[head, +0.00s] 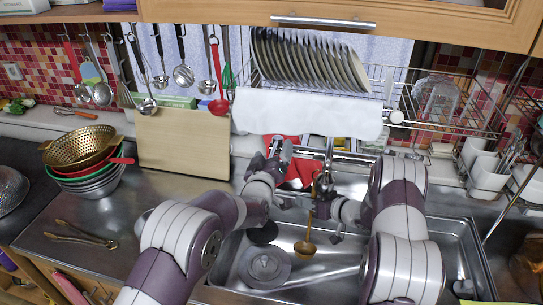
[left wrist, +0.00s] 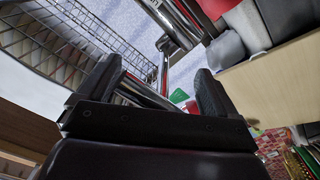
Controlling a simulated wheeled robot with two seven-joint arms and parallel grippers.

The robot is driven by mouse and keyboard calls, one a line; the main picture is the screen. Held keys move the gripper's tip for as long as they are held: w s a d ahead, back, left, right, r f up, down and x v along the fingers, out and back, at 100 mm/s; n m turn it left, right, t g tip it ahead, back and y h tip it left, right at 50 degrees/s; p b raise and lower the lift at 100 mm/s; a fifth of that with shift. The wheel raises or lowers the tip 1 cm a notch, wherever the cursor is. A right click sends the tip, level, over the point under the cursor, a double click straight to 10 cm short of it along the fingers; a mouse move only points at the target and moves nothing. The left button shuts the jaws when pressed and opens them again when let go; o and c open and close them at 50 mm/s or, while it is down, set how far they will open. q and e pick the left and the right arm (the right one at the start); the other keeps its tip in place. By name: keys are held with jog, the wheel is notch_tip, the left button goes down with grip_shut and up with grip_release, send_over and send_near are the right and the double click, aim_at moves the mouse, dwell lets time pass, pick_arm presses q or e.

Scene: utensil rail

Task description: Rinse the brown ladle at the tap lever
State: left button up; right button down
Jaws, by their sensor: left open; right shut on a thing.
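The brown ladle (head: 305,247) hangs bowl-down over the sink in the head view. My right gripper (head: 322,186) is shut on its upper handle, near the tap. The silver tap (head: 329,153) stands at the sink's back edge. My left gripper (head: 279,152) is open, to the left of the tap and above the sink's back edge. In the left wrist view its two dark fingers (left wrist: 155,95) stand apart with a shiny metal bar (left wrist: 145,93) showing between or behind them. I cannot tell whether this is the tap lever or whether the fingers touch it.
A dish rack (head: 445,110) with plates hangs above. Several utensils hang from the rail at the left. A cutting board (head: 182,145) and stacked bowls (head: 88,178) stand left of the sink.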

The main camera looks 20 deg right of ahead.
pick_arm(q)
jog(key=v, duration=1.2)
jog(key=shift+d+f, duration=0.1)
jog(key=shift+d, duration=0.1)
jog(key=c, duration=0.7)
jog(key=n, duration=0.1)
jog(key=w+d+f+n, duration=0.1)
jog(key=n, duration=0.1)
jog(key=n+t, duration=0.1)
jog(key=shift+w+d+f+n, duration=0.25)
jog(key=shift+f+n, duration=0.15)
jog(key=c, duration=1)
jog(key=f+n, duration=0.1)
jog(key=n, duration=0.1)
jog(key=d+f+n+h, duration=0.1)
jog(key=n, duration=0.2)
jog(key=w+f+n+t, duration=0.1)
jog(key=n, duration=0.2)
jog(key=shift+d+f, duration=0.15)
jog(key=shift+f, duration=0.05)
grip_shut()
jog(key=s+a+f+n+t+h, duration=0.25)
jog(key=s+a+n, duration=0.2)
jog(key=n, duration=1.15)
jog(key=x, duration=0.9)
jog(key=shift+d+n+t+y, duration=0.3)
jog(key=shift+d+t+y, duration=0.05)
jog(key=shift+t, duration=0.1)
